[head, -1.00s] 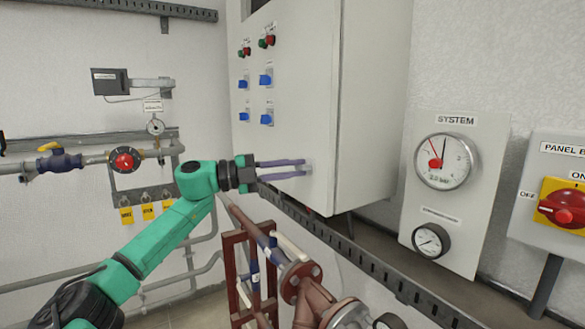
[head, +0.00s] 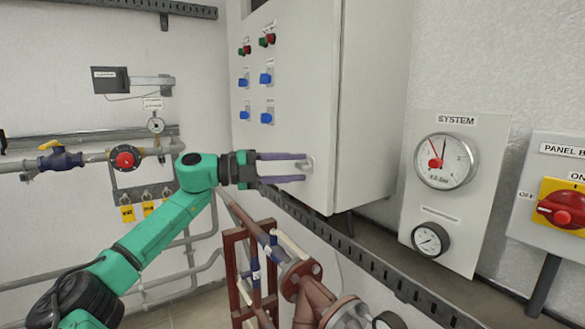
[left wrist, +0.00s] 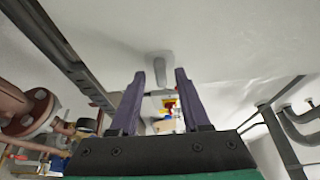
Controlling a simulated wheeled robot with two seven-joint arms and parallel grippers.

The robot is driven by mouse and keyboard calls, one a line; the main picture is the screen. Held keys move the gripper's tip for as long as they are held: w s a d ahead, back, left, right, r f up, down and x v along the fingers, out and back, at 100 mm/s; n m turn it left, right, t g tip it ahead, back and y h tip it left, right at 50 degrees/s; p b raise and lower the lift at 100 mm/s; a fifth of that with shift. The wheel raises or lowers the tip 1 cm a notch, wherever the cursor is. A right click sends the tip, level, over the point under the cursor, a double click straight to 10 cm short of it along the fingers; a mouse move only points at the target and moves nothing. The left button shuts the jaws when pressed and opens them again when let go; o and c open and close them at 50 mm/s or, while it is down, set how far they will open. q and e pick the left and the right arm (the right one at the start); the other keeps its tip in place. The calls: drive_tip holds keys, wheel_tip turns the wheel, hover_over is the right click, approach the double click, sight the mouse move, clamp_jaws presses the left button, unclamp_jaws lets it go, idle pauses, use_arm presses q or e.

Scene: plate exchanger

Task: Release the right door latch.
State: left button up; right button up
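The right door latch is a small grey handle (head: 309,163) low on the front of the pale cabinet door (head: 290,100). It also shows in the left wrist view as a grey stub (left wrist: 160,66) at top centre. My left gripper (head: 302,168) points at the latch, its two purple fingers apart. In the left wrist view the fingertips (left wrist: 160,77) stand either side of the latch's line, with a gap between them. I cannot tell whether a finger touches the latch. My right gripper is in neither view.
A perforated cable tray (head: 340,240) runs below the cabinet. Red flanged pipes (head: 300,280) stand below it. A gauge panel (head: 455,190) and a red rotary switch (head: 563,207) are at right. Pipes with a valve (head: 60,160) line the left wall.

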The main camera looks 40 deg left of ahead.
use_arm(q)
drive_tip(key=b+v, duration=0.8)
drive_tip(key=v, duration=0.6)
drive_tip(key=shift+s+a, duration=0.2)
drive_tip(key=shift+r, duration=0.1)
